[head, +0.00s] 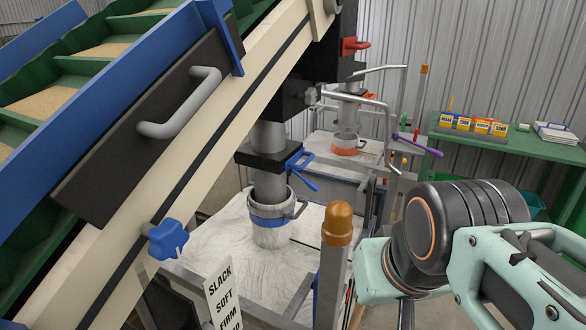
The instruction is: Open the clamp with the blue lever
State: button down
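A blue lever (301,160) sits on the right side of a black block (262,158) around a grey vertical pipe (268,137), left of the picture's middle. Below, a blue-grey band (266,211) circles the white bag neck (271,236) at the pipe's lower end. A grey handle stands out at the band's right. Whether the blue lever is open or closed is too small to tell. My arm (468,224) shows at the right, well apart from the lever. I cannot make out any gripper fingers in the head view.
A cream conveyor beam (215,115) with a grey handle and blue knob (167,239) crosses the left. A copper-capped post (337,224) stands between the bag and my arm. A green table (505,146) holds labelled boxes.

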aim_at(306, 182)
jog(key=i+l, duration=0.1)
jog(key=l, duration=0.95)
jog(key=i+l+u, duration=0.1)
jog(key=l, duration=0.4)
jog(key=i+l, duration=0.2)
jog(key=l, duration=0.2)
jog(key=i+l+u, duration=0.1)
jog(key=i+l, duration=0.15)
jog(key=l, duration=0.15)
jog(key=i+u, duration=0.15)
jog(key=i, duration=0.95)
